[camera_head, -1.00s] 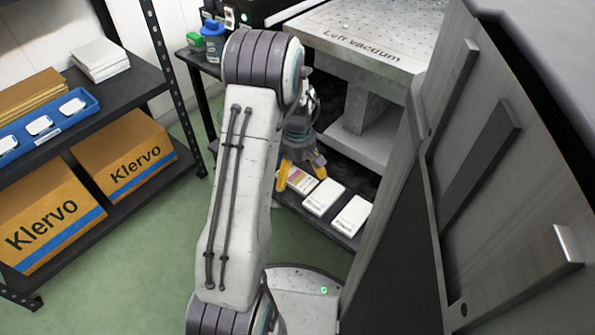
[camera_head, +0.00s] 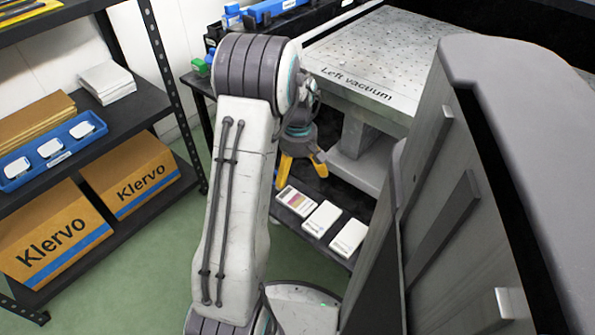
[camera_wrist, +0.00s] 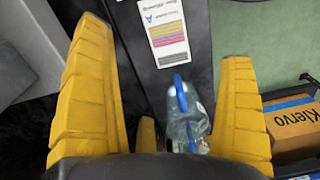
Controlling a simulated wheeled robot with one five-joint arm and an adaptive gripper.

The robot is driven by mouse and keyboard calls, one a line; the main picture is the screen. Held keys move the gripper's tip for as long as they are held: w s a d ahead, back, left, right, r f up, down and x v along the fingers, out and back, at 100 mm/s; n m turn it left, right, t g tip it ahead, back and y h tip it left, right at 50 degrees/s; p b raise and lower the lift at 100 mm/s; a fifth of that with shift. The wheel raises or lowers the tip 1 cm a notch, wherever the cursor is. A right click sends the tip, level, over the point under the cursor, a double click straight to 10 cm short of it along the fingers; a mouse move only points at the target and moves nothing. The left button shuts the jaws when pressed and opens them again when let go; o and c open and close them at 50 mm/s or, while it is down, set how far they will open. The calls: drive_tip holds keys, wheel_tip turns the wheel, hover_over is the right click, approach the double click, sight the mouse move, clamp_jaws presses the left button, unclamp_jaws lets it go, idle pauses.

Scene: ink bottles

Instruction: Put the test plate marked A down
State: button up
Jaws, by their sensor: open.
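A white plate with coloured stripes (camera_head: 295,202) lies flat on the low black shelf, leftmost in a row. It shows in the wrist view (camera_wrist: 165,35) with a blue logo and print, cut by the top edge. I cannot read a letter A on it. My gripper (camera_head: 302,168) hangs above and behind this plate in the head view, apart from it. Its yellow fingers are wide open in the wrist view (camera_wrist: 165,100), with nothing held between them.
Two plain white plates (camera_head: 321,219) (camera_head: 349,239) lie to the right of the striped one. The perforated "Left vacuum" table (camera_head: 390,60) stands above. A shelf rack with Klervo boxes (camera_head: 130,178) is at left. Green floor (camera_head: 160,255) lies between, clear.

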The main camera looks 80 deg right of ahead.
drive_tip(key=shift+r+p, duration=0.4)
drive_tip(key=shift+r, duration=0.4)
drive_tip(key=w+a+r+n, duration=0.1)
drive_tip(key=w+a+r, duration=0.2)
drive_tip(key=w+a, duration=0.35)
drive_tip(key=w+a+r+n+h, duration=0.1)
drive_tip(key=w+a+r, duration=0.3)
drive_tip(key=w, duration=0.5)
drive_tip(key=w+a+r+n, duration=0.1)
drive_tip(key=w+a+r, duration=0.2)
drive_tip(key=w+a, duration=0.4)
drive_tip(key=w+a+r+n+t, duration=0.1)
drive_tip(key=w+a, duration=0.1)
drive_tip(key=a, duration=0.3)
drive_tip(key=w+a+r, duration=0.2)
drive_tip(key=a, duration=0.4)
drive_tip(key=s+a+n, duration=0.1)
drive_tip(key=s+a, duration=0.1)
drive_tip(key=a, duration=0.4)
drive_tip(key=s+a+n+t, duration=0.1)
drive_tip(key=s+a, duration=0.1)
drive_tip(key=a, duration=0.5)
drive_tip(key=shift+s+a+y, duration=0.25)
drive_tip(key=shift+s+y, duration=0.1)
drive_tip(key=shift+y, duration=0.05)
